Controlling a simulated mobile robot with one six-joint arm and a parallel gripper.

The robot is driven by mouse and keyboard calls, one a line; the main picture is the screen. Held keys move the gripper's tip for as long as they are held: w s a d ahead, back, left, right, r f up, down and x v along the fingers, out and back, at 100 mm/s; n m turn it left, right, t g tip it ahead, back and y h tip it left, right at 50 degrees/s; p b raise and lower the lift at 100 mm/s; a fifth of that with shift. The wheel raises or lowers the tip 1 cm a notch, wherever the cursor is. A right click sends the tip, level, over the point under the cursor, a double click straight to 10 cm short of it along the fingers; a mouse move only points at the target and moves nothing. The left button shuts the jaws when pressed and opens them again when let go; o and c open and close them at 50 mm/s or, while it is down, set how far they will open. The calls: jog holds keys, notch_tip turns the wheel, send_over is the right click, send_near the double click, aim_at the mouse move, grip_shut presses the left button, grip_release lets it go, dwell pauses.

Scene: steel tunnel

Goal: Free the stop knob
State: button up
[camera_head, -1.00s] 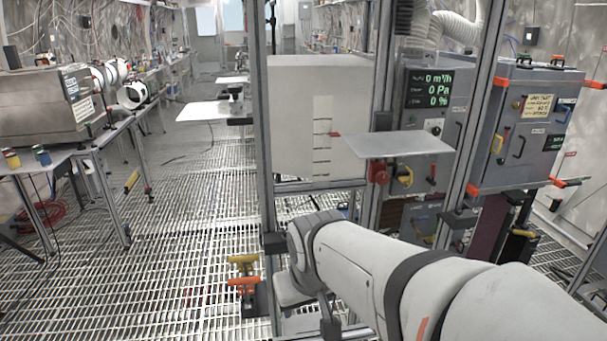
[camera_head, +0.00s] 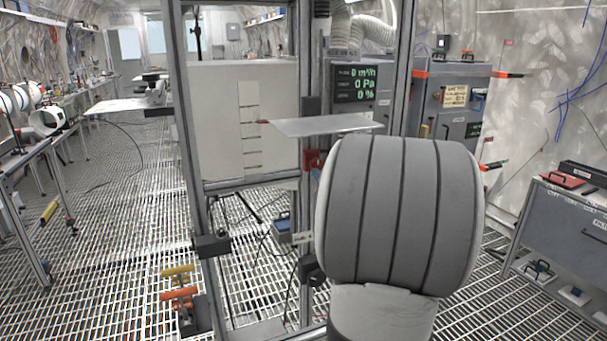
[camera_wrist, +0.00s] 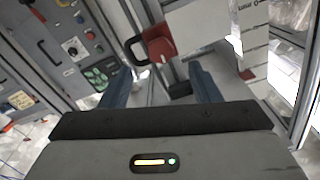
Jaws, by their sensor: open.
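A red knob-like part (camera_head: 312,160), which looks like the stop knob, shows in the head view just left of my arm, below the grey shelf plate. My arm partly covers that area. In the wrist view a red block-shaped part (camera_wrist: 160,44) sits ahead, just beyond and between my fingertips, beside a black loop handle (camera_wrist: 134,48). I cannot tell for sure that it is the same part. My gripper (camera_wrist: 160,72) is open, with two blue-grey fingers spread and nothing seen between them. In the head view my gripper is hidden behind my arm.
A grey shelf plate (camera_head: 320,125) juts out above the red part. Metal frame posts (camera_head: 190,150) stand close on the left. A control panel (camera_wrist: 75,45) with buttons fills the wrist view's left. A grey cabinet (camera_head: 565,225) stands right.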

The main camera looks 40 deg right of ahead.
jog(key=x, duration=0.7)
jog(key=shift+w, duration=0.2)
